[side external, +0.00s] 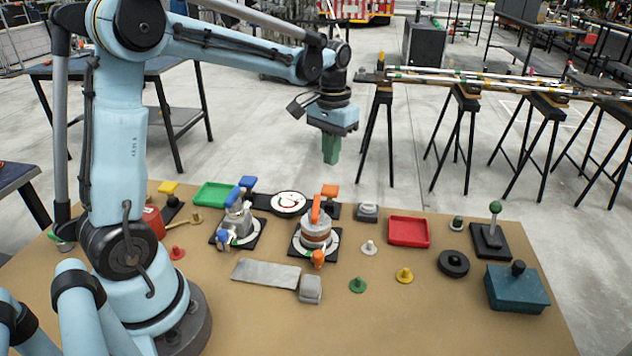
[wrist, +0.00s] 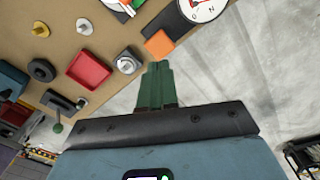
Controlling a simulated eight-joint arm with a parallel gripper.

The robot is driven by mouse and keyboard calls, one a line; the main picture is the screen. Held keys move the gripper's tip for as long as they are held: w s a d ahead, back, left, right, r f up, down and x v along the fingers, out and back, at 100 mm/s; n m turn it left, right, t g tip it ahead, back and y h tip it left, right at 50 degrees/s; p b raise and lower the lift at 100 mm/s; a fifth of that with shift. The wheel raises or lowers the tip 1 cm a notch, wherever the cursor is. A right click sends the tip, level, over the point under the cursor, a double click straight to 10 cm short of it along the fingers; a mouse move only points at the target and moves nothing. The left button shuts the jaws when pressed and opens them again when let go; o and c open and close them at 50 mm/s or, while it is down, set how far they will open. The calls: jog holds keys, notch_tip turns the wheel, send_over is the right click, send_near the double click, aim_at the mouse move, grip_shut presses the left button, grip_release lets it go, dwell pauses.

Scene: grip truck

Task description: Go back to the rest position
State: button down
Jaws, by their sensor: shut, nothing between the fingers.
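My gripper (side external: 331,150) hangs from the blue arm, pointing down, high above the far edge of the table. Its green fingers are together with nothing between them. In the wrist view the shut fingers (wrist: 158,80) point toward the table's edge, near an orange block (wrist: 159,44). The arm is stretched out to the right in the side view, and the gripper touches nothing on the table.
The brown table (side external: 240,325) holds a red tray (side external: 409,232), a green tray (side external: 213,194), a teal box (side external: 517,290), a black ring (side external: 453,263), a joystick (side external: 490,238), two valve-like fixtures and several small pegs. Trestles (side external: 467,110) stand behind on the right. Air around the gripper is clear.

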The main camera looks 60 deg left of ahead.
jog(key=shift+r, duration=0.1)
jog(key=shift+s+d+r, duration=0.1)
jog(key=shift+s+d, duration=0.1)
jog(key=s+d+m+t, duration=0.1)
jog(key=s+d+t, duration=0.1)
jog(key=s+d, duration=0.1)
jog(key=s+d+r+m+t, duration=0.1)
jog(key=s+d+t, duration=0.1)
jog(key=s+d, duration=0.1)
jog(key=s+d+t, duration=0.2)
jog(key=s+d, duration=0.1)
jog(key=s, duration=0.1)
jog(key=shift+s+r+m, duration=0.15)
jog(key=shift+s+m, duration=0.1)
jog(key=shift+m, duration=0.15)
jog(key=shift+s+d+f+t, duration=0.3)
jog(key=shift+s+t, duration=0.15)
jog(key=shift+t, duration=0.15)
